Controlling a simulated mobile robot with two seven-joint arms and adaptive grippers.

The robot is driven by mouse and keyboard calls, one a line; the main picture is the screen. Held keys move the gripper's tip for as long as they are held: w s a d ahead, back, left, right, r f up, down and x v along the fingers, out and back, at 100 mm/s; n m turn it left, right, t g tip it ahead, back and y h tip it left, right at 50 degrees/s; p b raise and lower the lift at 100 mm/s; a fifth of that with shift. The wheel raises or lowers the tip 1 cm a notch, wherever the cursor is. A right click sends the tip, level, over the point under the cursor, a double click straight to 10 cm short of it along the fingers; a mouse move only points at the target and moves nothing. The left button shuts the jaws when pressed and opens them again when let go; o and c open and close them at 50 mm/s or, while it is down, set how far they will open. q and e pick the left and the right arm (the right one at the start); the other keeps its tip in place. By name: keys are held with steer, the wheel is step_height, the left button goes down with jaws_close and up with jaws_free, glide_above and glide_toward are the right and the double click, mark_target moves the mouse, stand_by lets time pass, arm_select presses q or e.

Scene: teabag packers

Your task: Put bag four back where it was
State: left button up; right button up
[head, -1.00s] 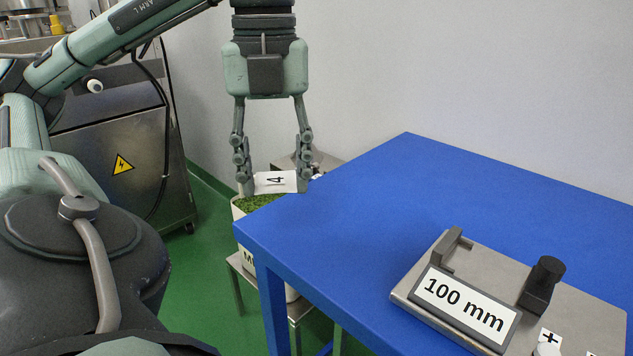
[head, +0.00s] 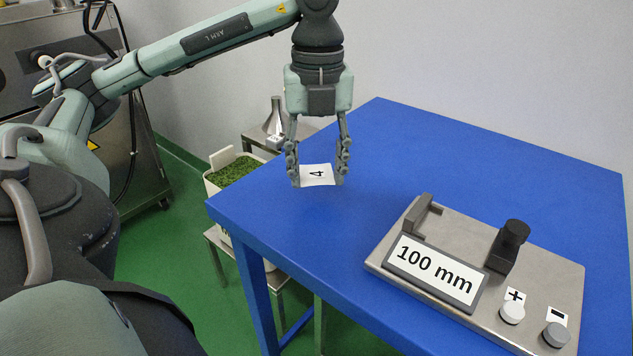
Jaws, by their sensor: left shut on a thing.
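Bag four (head: 318,175) is a small white packet with a black "4" on it. My left gripper (head: 318,172) points down with its two fingers shut on the bag's left and right sides. The bag is over the left part of the blue table (head: 345,228); I cannot tell whether it touches the top. My right gripper is not in view.
A metal device (head: 475,250) with a "100 mm" display, a black post and two knobs sits on the table's right part. A white bin of green leaves (head: 238,170) and a metal cone-shaped item (head: 275,118) stand beyond the table's left edge. The table's middle is clear.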

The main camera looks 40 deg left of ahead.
mark_target(317, 178)
arm_select(q)
step_height(317, 178, down, 4)
steer(key=shift+r, duration=0.25)
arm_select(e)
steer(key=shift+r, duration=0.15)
arm_select(q)
steer(key=shift+f, duration=0.15)
steer(key=o, duration=0.4)
steer(key=shift+c, duration=0.2)
steer(key=o, duration=0.3)
steer(key=shift+o, duration=0.2)
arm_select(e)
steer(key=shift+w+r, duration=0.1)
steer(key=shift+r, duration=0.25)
